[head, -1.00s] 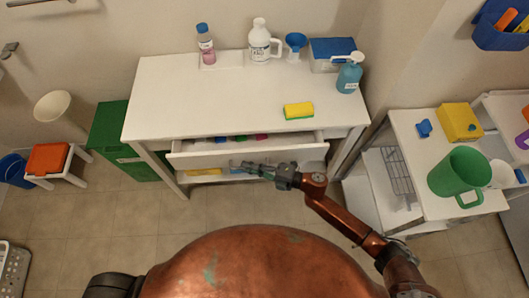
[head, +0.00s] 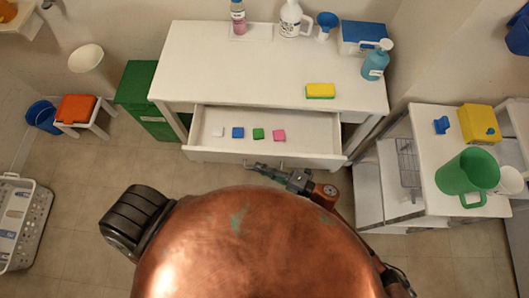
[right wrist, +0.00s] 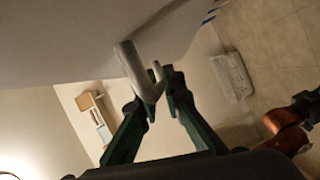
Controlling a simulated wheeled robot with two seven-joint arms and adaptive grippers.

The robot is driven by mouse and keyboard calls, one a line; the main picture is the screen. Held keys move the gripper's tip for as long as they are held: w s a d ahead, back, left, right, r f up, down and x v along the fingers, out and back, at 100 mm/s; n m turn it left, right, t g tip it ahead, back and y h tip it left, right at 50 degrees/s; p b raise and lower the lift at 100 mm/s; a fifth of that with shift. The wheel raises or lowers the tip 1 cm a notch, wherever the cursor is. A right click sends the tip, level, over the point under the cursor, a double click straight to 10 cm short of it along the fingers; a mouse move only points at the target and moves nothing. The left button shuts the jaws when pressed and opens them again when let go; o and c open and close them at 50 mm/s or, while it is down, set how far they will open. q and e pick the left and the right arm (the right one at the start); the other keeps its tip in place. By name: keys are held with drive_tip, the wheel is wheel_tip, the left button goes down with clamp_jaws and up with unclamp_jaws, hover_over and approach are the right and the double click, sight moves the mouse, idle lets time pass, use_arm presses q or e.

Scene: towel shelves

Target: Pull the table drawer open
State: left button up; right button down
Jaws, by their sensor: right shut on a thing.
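The white table (head: 270,60) stands ahead with its drawer (head: 310,125) pulled well out toward me. Inside the drawer lie a white piece (head: 218,131), a blue piece (head: 238,132), a green piece (head: 258,134) and a pink piece (head: 279,135) in a row. My right gripper (head: 256,168) is at the middle of the drawer front. In the right wrist view its fingers (right wrist: 160,92) are shut on the white drawer handle (right wrist: 140,72), which sticks out from the drawer front. My left gripper is not in view.
On the tabletop are a yellow-green sponge (head: 320,91), a teal pump bottle (head: 375,62), a white jug (head: 291,18) and a blue-lidded box (head: 360,36). A green bin (head: 150,95) is left of the table. A side shelf with a green pitcher (head: 467,172) stands right. A basket (head: 22,225) is on the floor at left.

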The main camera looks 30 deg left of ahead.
drive_tip(key=c, duration=2)
unclamp_jaws()
drive_tip(key=shift+c, duration=0.2)
drive_tip(key=d, duration=1.2)
drive_tip(key=shift+w+r, duration=0.15)
drive_tip(key=shift+r, duration=0.3)
